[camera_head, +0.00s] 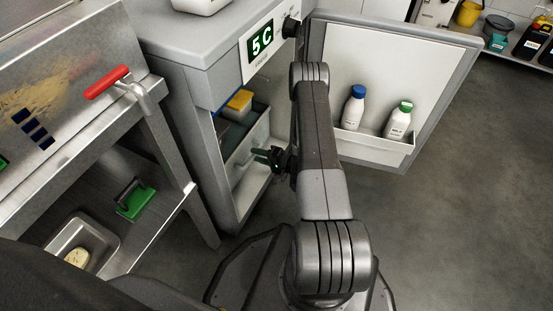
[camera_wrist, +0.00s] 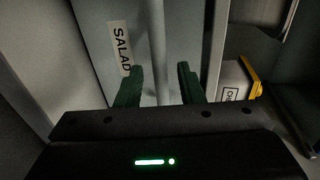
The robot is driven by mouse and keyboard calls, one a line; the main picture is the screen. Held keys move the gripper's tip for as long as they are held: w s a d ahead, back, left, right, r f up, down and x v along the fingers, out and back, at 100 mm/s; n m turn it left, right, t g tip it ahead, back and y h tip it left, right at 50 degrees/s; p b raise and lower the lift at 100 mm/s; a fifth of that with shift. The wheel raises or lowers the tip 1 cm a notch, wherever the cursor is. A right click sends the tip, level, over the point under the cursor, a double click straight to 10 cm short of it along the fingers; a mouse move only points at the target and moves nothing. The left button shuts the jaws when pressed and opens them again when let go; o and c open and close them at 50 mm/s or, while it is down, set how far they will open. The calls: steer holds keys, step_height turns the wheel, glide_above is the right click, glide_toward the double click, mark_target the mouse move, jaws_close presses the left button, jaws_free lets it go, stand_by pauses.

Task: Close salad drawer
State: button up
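The salad drawer is a pale drawer inside the open fridge. Its front fills the upper middle of the wrist view, with the word SALAD on a label (camera_wrist: 122,48). In the head view a pale drawer wall (camera_head: 254,137) shows left of my arm, and the drawer seems to be pulled out. My gripper (camera_head: 262,153) is at this drawer. In the wrist view its two dark green fingers (camera_wrist: 160,88) are apart, with a pale vertical bar (camera_wrist: 157,45) between them. I cannot tell whether they touch it. My arm hides part of the fridge opening.
The fridge door (camera_head: 400,70) stands open at right, with two bottles (camera_head: 354,108) in its shelf. A yellow-lidded box (camera_head: 238,103) sits inside the fridge; it also shows in the wrist view (camera_wrist: 238,80). A steel counter (camera_head: 150,110) stands at left. The floor (camera_head: 450,200) at right is clear.

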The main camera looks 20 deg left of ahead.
steer(key=w+p+v, duration=0.1)
steer(key=p+v, duration=0.1)
steer(key=v, duration=0.9)
steer(key=shift+s+d+p, duration=0.2)
steer(key=shift+s+p, duration=0.2)
steer(key=shift+s, duration=0.05)
steer(key=b+x, duration=0.4)
steer(key=x, duration=0.9)
steer(key=shift+s+a, duration=0.1)
steer(key=shift+a, duration=0.3)
